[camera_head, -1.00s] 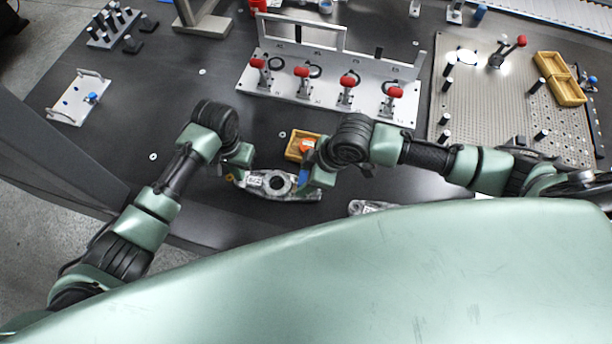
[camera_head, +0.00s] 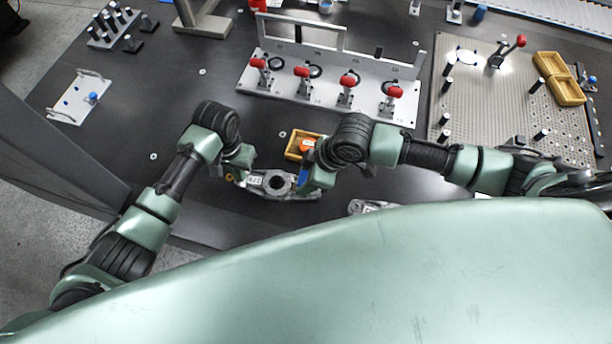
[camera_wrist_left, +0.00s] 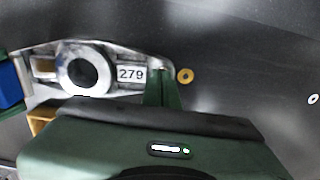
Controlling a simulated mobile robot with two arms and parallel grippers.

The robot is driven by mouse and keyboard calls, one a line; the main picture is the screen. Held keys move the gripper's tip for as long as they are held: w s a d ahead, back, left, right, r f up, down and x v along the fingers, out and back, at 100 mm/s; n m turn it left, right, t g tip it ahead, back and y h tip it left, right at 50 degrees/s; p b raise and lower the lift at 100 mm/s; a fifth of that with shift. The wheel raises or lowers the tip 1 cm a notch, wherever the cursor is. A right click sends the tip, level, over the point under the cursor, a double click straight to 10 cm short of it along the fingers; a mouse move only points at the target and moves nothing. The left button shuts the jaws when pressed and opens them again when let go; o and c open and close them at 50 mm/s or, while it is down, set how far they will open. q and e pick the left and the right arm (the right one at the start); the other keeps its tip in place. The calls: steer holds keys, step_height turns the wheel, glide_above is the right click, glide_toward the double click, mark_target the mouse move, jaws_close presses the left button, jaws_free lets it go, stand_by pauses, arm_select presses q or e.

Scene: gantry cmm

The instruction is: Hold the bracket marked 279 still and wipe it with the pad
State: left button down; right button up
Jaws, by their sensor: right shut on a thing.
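The silver bracket marked 279 (camera_head: 277,183) lies on the dark table near its front edge. It has a large round hole, and its label also reads in the left wrist view (camera_wrist_left: 131,74). My left gripper (camera_head: 238,176) is at the bracket's left end. In the left wrist view a green finger overlaps that end, but the jaw gap is hidden. My right gripper (camera_head: 306,183) is at the bracket's other end, shut on the blue pad (camera_wrist_left: 9,84). The pad is close beside the bracket; I cannot tell whether they touch.
A yellow bin (camera_head: 292,149) with an orange item stands just behind the bracket. Another metal part (camera_head: 368,206) lies to the right, partly hidden by my body. A fixture with red-handled clamps (camera_head: 325,98) stands further back.

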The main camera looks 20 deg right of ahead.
steer(key=shift+f, duration=1.7)
stand_by(1.1)
steer(key=shift+s, duration=0.15)
steer(key=shift+s+a, duration=0.2)
steer(key=shift+s, duration=0.15)
steer(key=shift+s, duration=0.1)
steer(key=shift+s+a, duration=0.25)
steer(key=shift+s, duration=0.1)
steer(key=shift+w+d, duration=0.25)
steer(key=shift+w, duration=0.25)
steer(key=shift+w+d, duration=0.25)
steer(key=shift+w, duration=0.2)
steer(key=shift+w, duration=0.1)
